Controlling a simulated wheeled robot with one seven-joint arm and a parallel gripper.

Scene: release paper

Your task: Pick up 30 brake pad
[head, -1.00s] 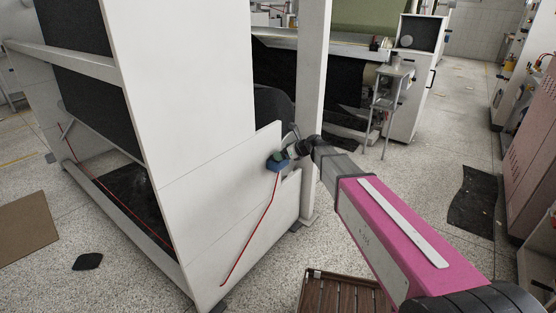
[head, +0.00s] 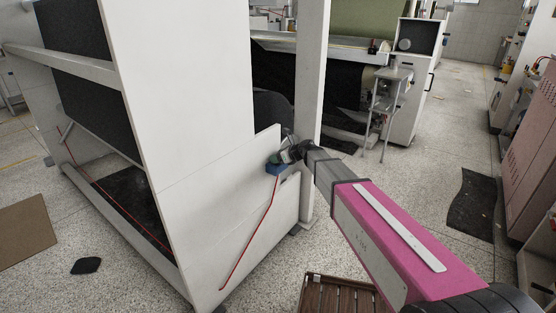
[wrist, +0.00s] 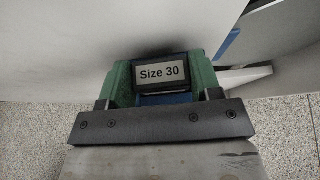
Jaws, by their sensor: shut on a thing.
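The brake pad, a dark block labelled "Size 30" (wrist: 160,72), sits between green pieces in the wrist view. I cannot tell whether the green pieces belong to the fingers or the pad. In the head view my gripper (head: 287,155) is small, beside the white panel's edge and at a blue holder (head: 277,169). Blue also shows under and behind the block in the wrist view. Whether the pad still touches the holder cannot be told.
The tall white machine panel (head: 205,195) stands close beside my gripper, with a white post (head: 312,90) just behind. A red line runs down the panel from the holder. A brown slatted crate (head: 338,293) is on the floor below my arm. The speckled floor at right is mostly open.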

